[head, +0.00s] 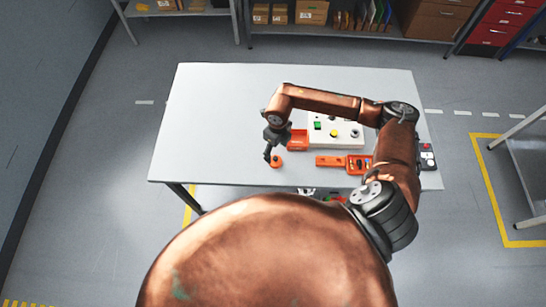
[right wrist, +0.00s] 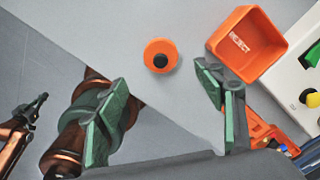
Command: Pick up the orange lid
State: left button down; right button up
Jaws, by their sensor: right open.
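The orange lid (head: 276,161) is a round orange disc with a black knob. It lies on the grey table near the front edge, and in the right wrist view the lid (right wrist: 160,56) lies flat, just beyond the fingertips. My right gripper (head: 269,149) is above and beside the lid in the head view. In the right wrist view its green-padded fingers (right wrist: 163,86) are spread wide with nothing between them. A copper arm end with a dark tip (right wrist: 32,108), seemingly my left gripper, shows at the left of that view, too unclear to read its jaws.
An orange open box (right wrist: 250,45) marked REJECT stands close to the lid. Beside it are a white panel with buttons (head: 347,141) and an orange tray with small parts (head: 330,161). The left part of the table (head: 210,130) is clear.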

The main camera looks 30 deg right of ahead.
aim_at(276, 158)
jog(key=shift+d+f, duration=0.3)
jog(key=shift+d, duration=0.15)
jog(key=shift+f+p, duration=0.3)
jog(key=shift+f, duration=0.6)
jog(key=f, duration=0.2)
jog(key=a+f+p, duration=0.1)
jog(key=f, duration=0.1)
jog(key=shift+f+p, duration=0.15)
jog(key=shift+p, duration=0.15)
jog(key=shift+f, duration=0.5)
jog(key=shift+c, duration=0.7)
jog(key=c, duration=1)
